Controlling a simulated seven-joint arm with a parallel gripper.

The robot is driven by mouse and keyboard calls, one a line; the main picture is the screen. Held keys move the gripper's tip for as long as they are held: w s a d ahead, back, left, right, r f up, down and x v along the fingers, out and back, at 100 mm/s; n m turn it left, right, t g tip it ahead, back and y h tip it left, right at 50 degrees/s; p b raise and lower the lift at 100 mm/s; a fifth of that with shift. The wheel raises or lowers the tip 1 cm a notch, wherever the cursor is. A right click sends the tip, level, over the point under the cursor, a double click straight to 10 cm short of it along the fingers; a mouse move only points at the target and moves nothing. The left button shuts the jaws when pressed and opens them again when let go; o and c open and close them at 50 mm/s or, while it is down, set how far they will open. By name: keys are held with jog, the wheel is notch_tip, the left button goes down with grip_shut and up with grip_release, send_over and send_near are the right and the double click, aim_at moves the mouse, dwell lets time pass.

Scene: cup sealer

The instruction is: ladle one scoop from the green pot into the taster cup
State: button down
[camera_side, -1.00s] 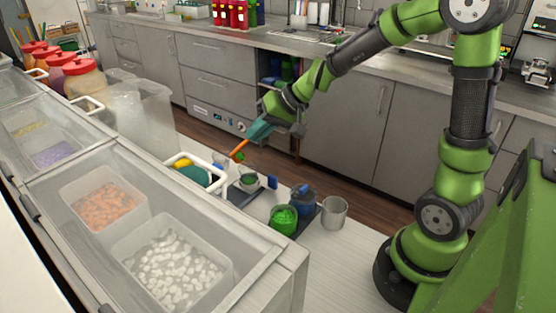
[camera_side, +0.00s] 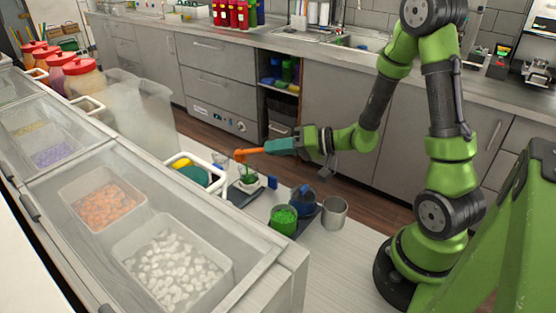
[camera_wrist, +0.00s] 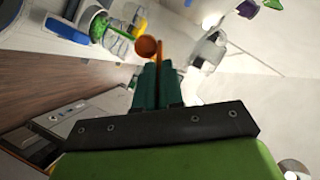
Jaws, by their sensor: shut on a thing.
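My gripper (camera_side: 270,147) has teal jaws shut on the handle of an orange ladle (camera_side: 247,153). In the wrist view, the ladle (camera_wrist: 147,47) sticks out beyond my gripper (camera_wrist: 158,70). In the side view, the ladle's bowl is over the taster cup (camera_side: 249,185), and it looks tipped. A green streak shows between the bowl and the cup, and green shows in the cup. The cup stands on a dark flat base (camera_side: 238,197). The green pot (camera_side: 284,221), full of green bits, stands to the right and nearer the camera.
A blue pot (camera_side: 304,203) stands right behind the green pot, and a steel cup (camera_side: 335,212) is to its right. A white-rimmed tub (camera_side: 218,182) with yellow and green things is left of the taster cup. The glass-topped counter (camera_side: 272,262) borders the left side.

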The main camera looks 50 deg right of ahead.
jog(key=shift+s+d+f+t+y, duration=0.2)
jog(key=shift+s+f+t+y, duration=0.1)
jog(key=shift+f+t, duration=0.2)
jog(key=shift+r, duration=0.1)
dwell(0.5)
